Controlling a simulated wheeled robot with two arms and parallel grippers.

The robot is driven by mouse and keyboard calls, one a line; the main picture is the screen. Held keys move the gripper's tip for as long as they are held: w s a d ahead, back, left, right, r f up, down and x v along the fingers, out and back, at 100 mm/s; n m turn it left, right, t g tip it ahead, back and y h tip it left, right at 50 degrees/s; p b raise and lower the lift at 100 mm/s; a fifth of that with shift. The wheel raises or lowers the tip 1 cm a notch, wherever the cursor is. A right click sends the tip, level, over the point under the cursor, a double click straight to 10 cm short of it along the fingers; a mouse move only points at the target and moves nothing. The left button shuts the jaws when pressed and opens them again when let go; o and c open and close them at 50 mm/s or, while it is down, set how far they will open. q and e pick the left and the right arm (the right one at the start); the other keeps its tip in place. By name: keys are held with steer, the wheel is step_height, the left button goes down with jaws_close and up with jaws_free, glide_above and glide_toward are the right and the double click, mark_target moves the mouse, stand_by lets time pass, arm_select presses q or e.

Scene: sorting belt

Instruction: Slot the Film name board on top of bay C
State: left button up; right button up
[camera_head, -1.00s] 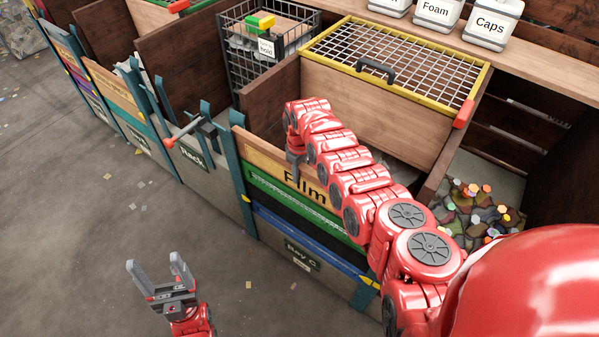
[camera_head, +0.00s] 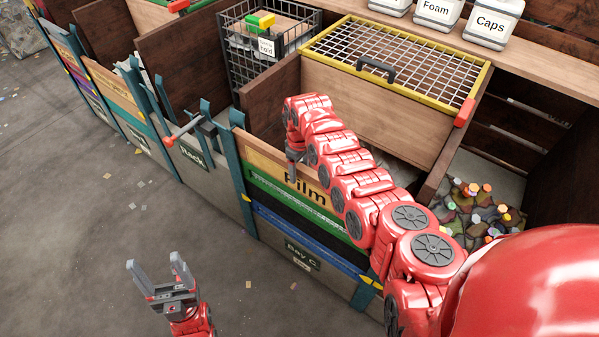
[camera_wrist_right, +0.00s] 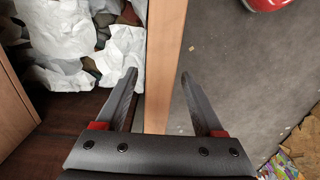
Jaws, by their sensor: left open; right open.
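The Film name board (camera_head: 262,159) is a light wood plank with black letters. It lies at the top of the bay C front, above a green board (camera_head: 270,187) and between teal posts. My right gripper (camera_head: 293,160) is over its top edge and hides part of the lettering. In the right wrist view the board's edge (camera_wrist_right: 162,50) runs between the two open fingers of the gripper (camera_wrist_right: 158,82), with gaps on both sides. My left gripper (camera_head: 154,263) is open and empty over the floor. The Bay C plate (camera_head: 302,256) is lower on the front.
White crumpled film (camera_wrist_right: 65,45) fills the bay behind the board. A yellow-framed mesh lid (camera_head: 395,62) lies behind, with a black wire basket (camera_head: 265,45) to its left. A red-handled lever (camera_head: 184,130) stands left of bay C. The floor (camera_head: 90,220) is mostly clear.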

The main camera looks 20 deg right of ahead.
step_height(320, 180, up, 9)
steer(key=shift+w+r+b, duration=0.1)
steer(key=shift+w+b, duration=0.05)
steer(key=shift+b, duration=0.85)
step_height(320, 180, up, 6)
steer(key=shift+r, duration=0.15)
steer(key=shift+s, duration=0.2)
